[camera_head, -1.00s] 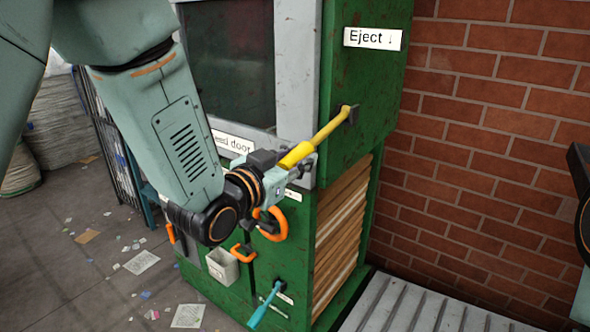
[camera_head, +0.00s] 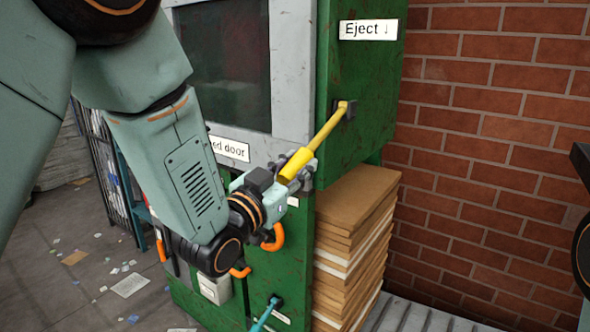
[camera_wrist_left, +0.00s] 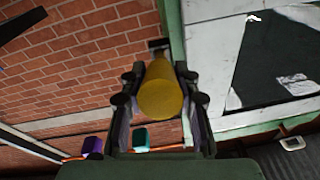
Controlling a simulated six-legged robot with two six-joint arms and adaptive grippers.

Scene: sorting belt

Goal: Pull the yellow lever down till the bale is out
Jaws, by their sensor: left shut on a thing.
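The yellow lever (camera_head: 322,135) is fixed to the green baler's side below the "Eject ↓" label (camera_head: 368,29). It slants down to the left from its pivot. My left gripper (camera_head: 295,168) is shut on its thick grip end. In the left wrist view the lever's round yellow end (camera_wrist_left: 161,97) sits between both fingers. The bale (camera_head: 352,225), a stack of brown and white layers, sticks out of the baler's side below the lever. Its rear part is hidden inside the baler. My right gripper is not in view.
A ridged grey metal surface (camera_head: 410,318) lies below the bale, before a brick wall (camera_head: 480,150). Orange handles (camera_head: 274,238) and a teal lever (camera_head: 266,314) are on the baler's front. Paper scraps litter the floor at left.

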